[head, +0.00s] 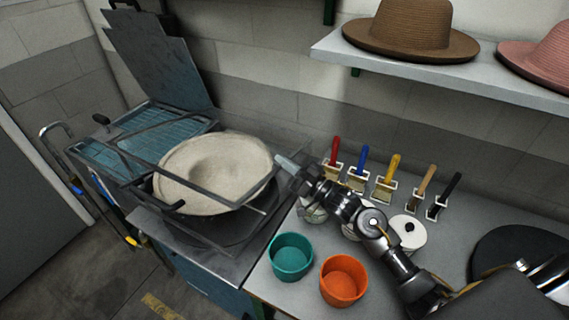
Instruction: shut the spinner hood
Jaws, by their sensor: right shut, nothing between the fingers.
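The spinner (225,233) stands at the left, with a large cream round piece (215,170) with a dented middle in it. A dark grey bar frame, which looks like the spinner hood (196,186), crosses above the cream piece. Its panels look see-through, and I cannot tell exactly how far open it is. My right gripper (284,163) is shut and empty, just right of the cream piece at the hood's right side. I cannot tell whether it touches the hood. My left gripper is not in view.
A teal press (155,60) with a raised plate stands behind. On the grey table are a teal cup (291,256), an orange cup (343,281), a white lidded pot (408,235) and several brushes (387,178) in holders. Hats (412,28) sit on a shelf (440,75) above.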

